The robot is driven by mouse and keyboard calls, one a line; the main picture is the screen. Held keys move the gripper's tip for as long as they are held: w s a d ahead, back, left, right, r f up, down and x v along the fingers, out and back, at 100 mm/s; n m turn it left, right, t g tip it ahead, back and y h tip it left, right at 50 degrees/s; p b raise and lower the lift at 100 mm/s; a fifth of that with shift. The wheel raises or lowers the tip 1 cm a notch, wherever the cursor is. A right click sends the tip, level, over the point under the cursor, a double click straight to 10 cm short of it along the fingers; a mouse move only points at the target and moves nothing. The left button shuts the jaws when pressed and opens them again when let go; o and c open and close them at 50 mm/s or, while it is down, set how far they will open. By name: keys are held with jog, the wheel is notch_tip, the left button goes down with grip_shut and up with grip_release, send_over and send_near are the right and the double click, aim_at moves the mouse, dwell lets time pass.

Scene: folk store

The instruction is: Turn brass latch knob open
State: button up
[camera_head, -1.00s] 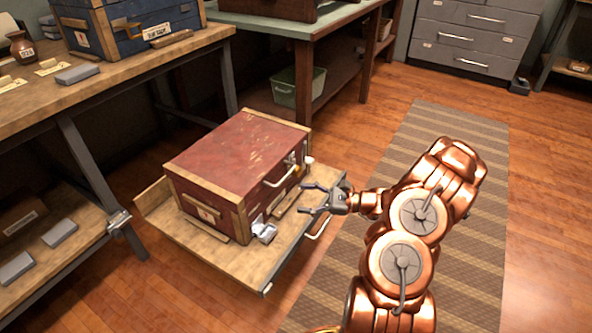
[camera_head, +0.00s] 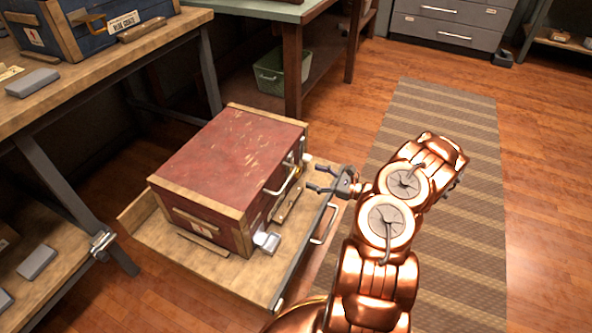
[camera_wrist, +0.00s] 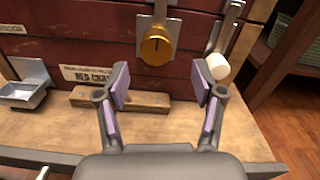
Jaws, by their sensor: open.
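The brass latch knob (camera_wrist: 157,46) is round and golden, on a grey metal plate on the front of the red chest (camera_head: 232,160). In the wrist view it sits ahead of my gripper (camera_wrist: 163,88), roughly centred between the fingers and apart from them. My gripper is open and empty, with purple pads on the inner finger faces. In the head view my gripper (camera_head: 326,181) is just right of the chest front. The knob is small in that view, near the chest's right end by the handle.
The chest stands on a pulled-out wooden tray (camera_head: 160,232). A cream knob on a lever (camera_wrist: 217,66) is right of the brass knob. A metal cup (camera_wrist: 27,92) is at left. A wooden block (camera_wrist: 120,103) lies below. A striped rug (camera_head: 445,190) covers floor at right.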

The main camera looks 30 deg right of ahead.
aim_at(300, 173)
jog(key=b+x, duration=0.1)
jog(key=x, duration=0.5)
jog(key=shift+a, duration=0.3)
jog(key=c, duration=1.1)
jog(key=shift+c, duration=0.2)
